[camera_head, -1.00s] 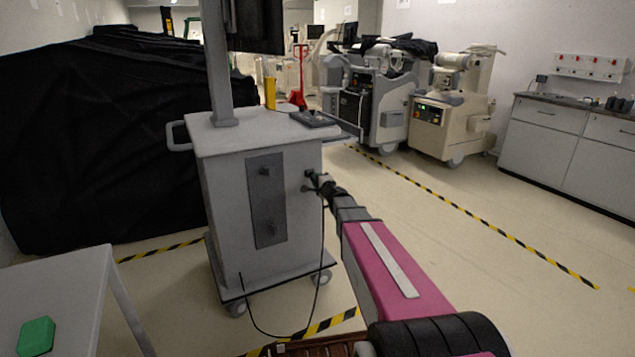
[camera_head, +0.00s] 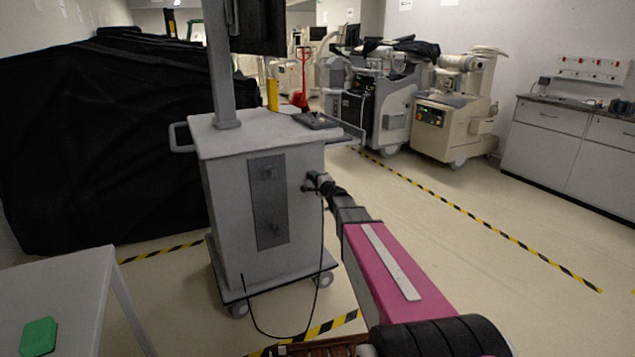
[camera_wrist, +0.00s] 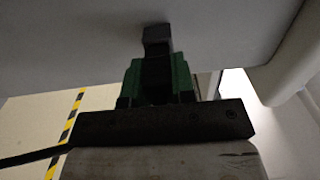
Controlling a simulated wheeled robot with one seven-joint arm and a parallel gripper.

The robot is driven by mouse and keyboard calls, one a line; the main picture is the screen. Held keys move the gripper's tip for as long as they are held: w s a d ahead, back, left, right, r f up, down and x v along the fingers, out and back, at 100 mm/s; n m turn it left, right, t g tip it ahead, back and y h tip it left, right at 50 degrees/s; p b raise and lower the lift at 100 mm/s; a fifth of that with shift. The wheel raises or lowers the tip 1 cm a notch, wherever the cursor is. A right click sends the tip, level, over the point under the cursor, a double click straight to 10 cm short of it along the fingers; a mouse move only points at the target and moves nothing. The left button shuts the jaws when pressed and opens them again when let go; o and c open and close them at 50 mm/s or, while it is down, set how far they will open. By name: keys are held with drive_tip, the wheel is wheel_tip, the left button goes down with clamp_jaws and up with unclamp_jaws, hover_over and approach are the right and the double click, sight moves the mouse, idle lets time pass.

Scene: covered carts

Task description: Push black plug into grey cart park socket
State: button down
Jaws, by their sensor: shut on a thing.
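The grey cart (camera_head: 225,185) stands left of centre in the head view. My gripper (camera_head: 314,182) is at the right part of its near panel. In the wrist view its green fingers (camera_wrist: 157,62) are shut on the black plug (camera_wrist: 156,75). A dark block, seemingly the park socket (camera_wrist: 157,33), sits on the cart's grey face in line with the plug. They look touching, but I cannot tell where one ends or how deep the plug sits. In the head view my gripper hides the socket and plug. A black cable (camera_head: 322,235) hangs down from there and loops near the floor.
A grey table (camera_head: 75,285) with a green block (camera_head: 39,336) is at the lower left. A black-covered bulk (camera_head: 90,140) stands behind the cart. Beige equipment (camera_head: 450,125) and a cabinet (camera_head: 560,150) are at the right. The floor between is clear.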

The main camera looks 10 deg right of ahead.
drive_tip(key=shift+w+a, duration=0.1)
drive_tip(key=shift+w, duration=0.2)
drive_tip(key=c, duration=0.9)
unclamp_jaws()
drive_tip(key=shift+o, duration=0.2)
drive_tip(key=v, duration=1)
drive_tip(key=shift+s, duration=0.4)
